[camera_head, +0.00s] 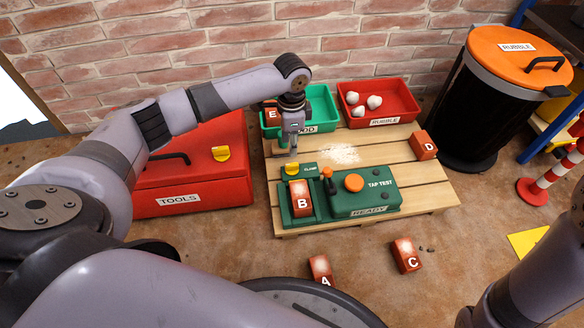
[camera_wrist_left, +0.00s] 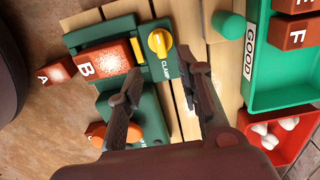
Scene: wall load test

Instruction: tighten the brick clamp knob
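The yellow clamp knob (camera_head: 292,169) sits on the green test fixture (camera_head: 365,203) beside the CLAMP label; it also shows in the left wrist view (camera_wrist_left: 159,42). Brick B (camera_head: 302,205) lies in the fixture's clamp bay and also shows in the wrist view (camera_wrist_left: 103,66). My left gripper (camera_head: 293,150) is above the knob, pointing down. In the wrist view its two fingers (camera_wrist_left: 160,72) are spread with nothing between them, and the knob lies just beyond the fingertips, apart from them. My right arm is at the lower right; its gripper is out of view.
The fixture stands on a wooden pallet (camera_head: 430,190) with an orange button (camera_head: 354,183). Behind are a green GOOD bin (camera_head: 323,101) and a red RUBBLE tray (camera_head: 385,117). A red toolbox (camera_head: 195,190) stands left. Bricks A (camera_head: 321,268) and C (camera_head: 406,254) lie in front; D (camera_head: 423,146) is right.

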